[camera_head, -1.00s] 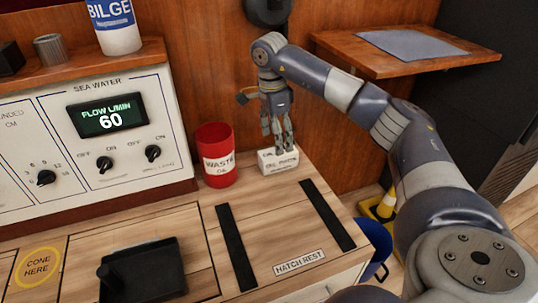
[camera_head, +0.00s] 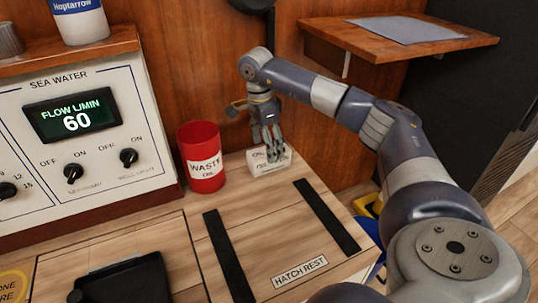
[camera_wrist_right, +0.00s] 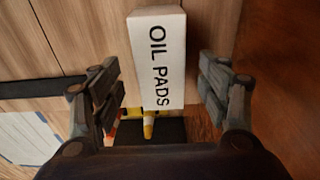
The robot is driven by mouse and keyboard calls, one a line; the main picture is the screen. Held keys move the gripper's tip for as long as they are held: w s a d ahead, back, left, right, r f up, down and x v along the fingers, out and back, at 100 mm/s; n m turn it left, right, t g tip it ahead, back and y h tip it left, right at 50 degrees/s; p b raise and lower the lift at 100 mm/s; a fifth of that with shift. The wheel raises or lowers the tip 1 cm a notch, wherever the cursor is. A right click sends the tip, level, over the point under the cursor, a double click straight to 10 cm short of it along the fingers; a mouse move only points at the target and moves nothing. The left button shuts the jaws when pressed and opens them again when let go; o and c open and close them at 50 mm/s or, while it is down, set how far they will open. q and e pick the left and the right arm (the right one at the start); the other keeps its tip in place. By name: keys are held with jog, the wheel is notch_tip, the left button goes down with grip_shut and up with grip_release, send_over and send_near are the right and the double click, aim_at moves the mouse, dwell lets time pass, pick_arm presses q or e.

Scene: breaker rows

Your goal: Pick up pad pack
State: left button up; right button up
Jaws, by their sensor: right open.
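The pad pack (camera_head: 265,164) is a small white block on the wooden counter, just right of the red waste oil can. In the right wrist view the pad pack (camera_wrist_right: 157,55) shows the words "OIL PADS" and lies between my fingers. My right gripper (camera_head: 272,150) points down at the pack, its fingers overlapping the pack's top in the head view. In the wrist view my right gripper (camera_wrist_right: 162,92) is open, with a gap on each side of the pack. My left gripper is not in view.
The red waste can (camera_head: 203,158) stands close to the left of the pack. A control panel (camera_head: 75,120) stands behind the counter's left part. A black tray (camera_head: 128,280) lies at the front left. A wooden shelf (camera_head: 400,38) juts from the wall at upper right.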

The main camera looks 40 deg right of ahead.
jog(key=f, duration=0.2)
jog(key=f+b, duration=0.1)
jog(key=shift+d+f+b, duration=0.2)
jog(key=shift+f+b, duration=0.1)
jog(key=shift+f, duration=0.05)
jog(key=shift+c, duration=0.3)
jog(key=shift+r, duration=0.1)
jog(key=c, duration=1.2)
jog(key=shift+o, duration=0.2)
